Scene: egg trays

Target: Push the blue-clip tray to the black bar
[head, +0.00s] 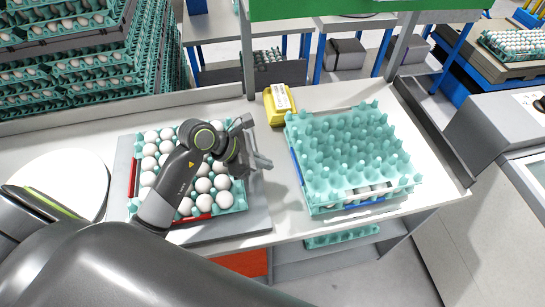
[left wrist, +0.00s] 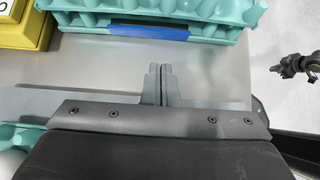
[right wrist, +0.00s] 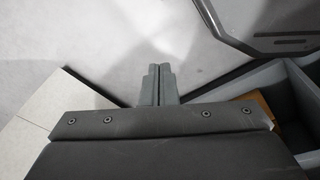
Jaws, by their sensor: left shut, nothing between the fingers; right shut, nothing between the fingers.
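The blue-clip tray (head: 350,150) is a teal egg tray stack on the right part of the table. A blue clip (head: 296,167) shows on its left side, and a few white eggs show low at its front. The blue clip (left wrist: 160,33) also shows at the top of the left wrist view. My left gripper (head: 264,162) is shut and empty, just left of this tray, with a gap between its fingertips and the clip. My right gripper (right wrist: 158,72) is shut and empty in the right wrist view, over pale floor. I cannot make out a black bar.
A teal tray of white eggs with red clips (head: 133,178) sits on a grey platform (head: 222,227) under my left arm. A yellow box (head: 279,104) stands behind the gap between the trays. Tall egg stacks (head: 95,70) stand at the back left. The table's right end is clear.

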